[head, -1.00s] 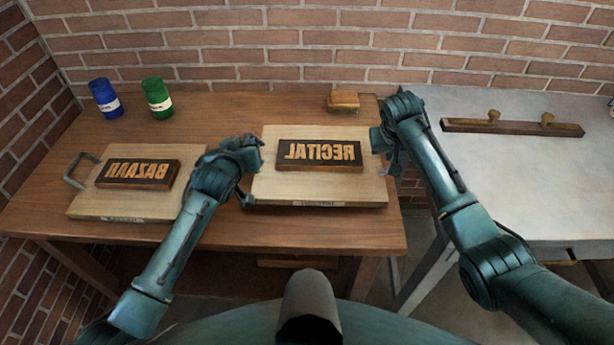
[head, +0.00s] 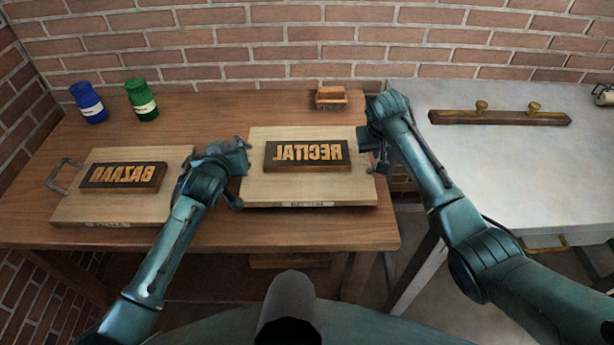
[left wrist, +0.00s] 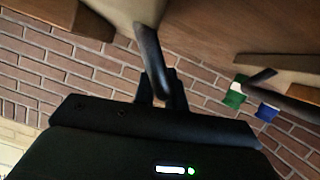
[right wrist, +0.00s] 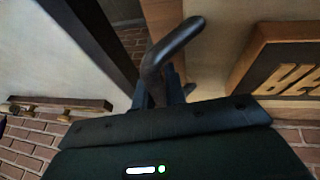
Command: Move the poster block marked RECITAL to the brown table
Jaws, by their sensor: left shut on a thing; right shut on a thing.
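The RECITAL poster block (head: 272,190) is a pale wooden board bearing a dark plate with raised, mirrored letters. It is level over the right part of the brown table (head: 215,115); I cannot tell whether it touches the top or is just above it. My left gripper (head: 240,170) is shut on its left-side handle, a dark bar in the left wrist view (left wrist: 152,55). My right gripper (head: 375,148) is shut on its right-side handle, which shows in the right wrist view (right wrist: 172,45). The fingertips are largely hidden in the head view.
The BAZAAR block (head: 95,208) lies left of my left gripper, its handle outward. A blue jar (head: 89,103), a green jar (head: 142,100) and a brush (head: 331,98) stand at the back. Across a gap, a grey table (head: 520,165) holds a long bar with two knobs (head: 500,117).

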